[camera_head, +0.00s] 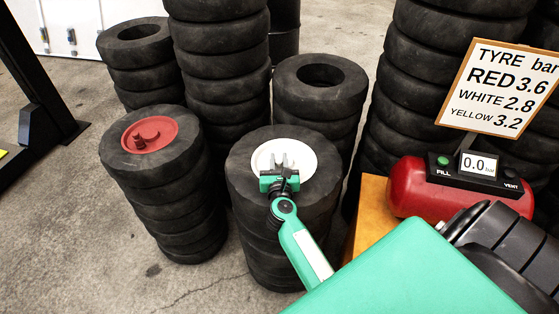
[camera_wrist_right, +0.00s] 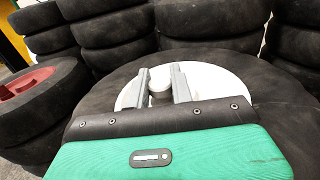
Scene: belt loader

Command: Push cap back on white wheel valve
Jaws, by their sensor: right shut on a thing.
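The white wheel (camera_head: 308,156) lies flat in the top tyre of the front middle stack. It also shows in the right wrist view (camera_wrist_right: 222,80). My right gripper (camera_head: 285,162) is over the middle of this wheel, with its fingers close to the wheel face. In the right wrist view, a small pale grey cap (camera_wrist_right: 160,88) sits between the two fingers, and the gripper is shut on it. The valve itself cannot be made out; the fingers and cap cover that spot. I cannot tell whether the cap touches the valve. My left gripper is not in view.
A red wheel (camera_head: 150,134) tops the stack to the left. Other tyre stacks (camera_head: 320,90) stand close behind. At right are a red air tank (camera_head: 410,187) with a 0.0 bar display (camera_head: 478,164) and a pressure sign (camera_head: 500,88). Open floor lies at front left.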

